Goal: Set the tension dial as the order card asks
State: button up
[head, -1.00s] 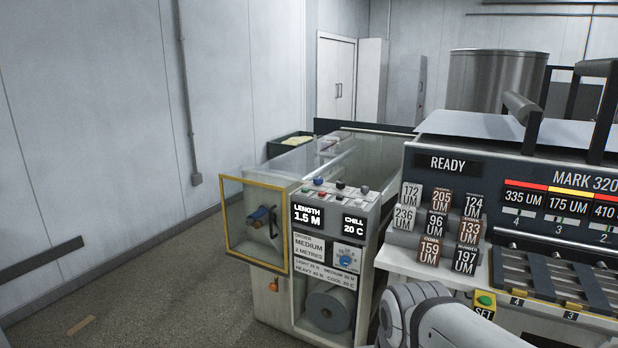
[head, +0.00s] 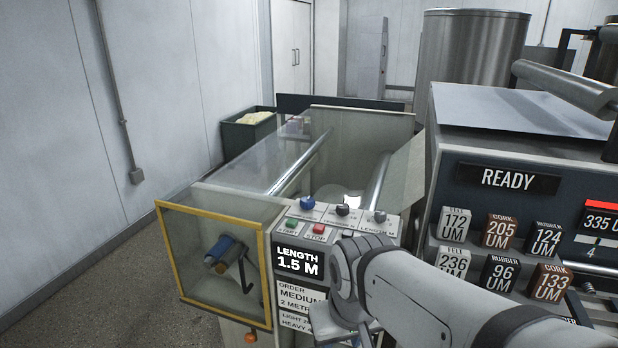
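The order card (head: 299,297) on the front of the coating machine shows "ORDER", "MEDIUM" and "2 METRES", its right part covered by my arm. Below it, a settings card (head: 296,322) shows only the starts of its lines, with "HEAVY" legible. The blue tension dial seen earlier to the right of the order card is hidden behind my arm. My gripper (head: 345,322) is in front of that part of the panel, mostly hidden by my own wrist; its fingers and any contact with the dial cannot be made out.
A length display (head: 298,261) reads 1.5 M. Above it are a green start button (head: 292,224), a red stop button (head: 318,229) and blue (head: 307,203), black (head: 343,210) and grey (head: 379,217) knobs. A yellow-framed guard (head: 163,250) stands left. Labelled blocks (head: 455,223) sit right.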

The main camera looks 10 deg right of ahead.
aim_at(342, 210)
jog(key=z, duration=0.25)
jog(key=i, duration=0.65)
jog(key=z, duration=0.4)
jog(key=k, duration=0.85)
jog(key=z, duration=0.15)
jog(key=i, duration=0.85)
jog(key=u, duration=0.05)
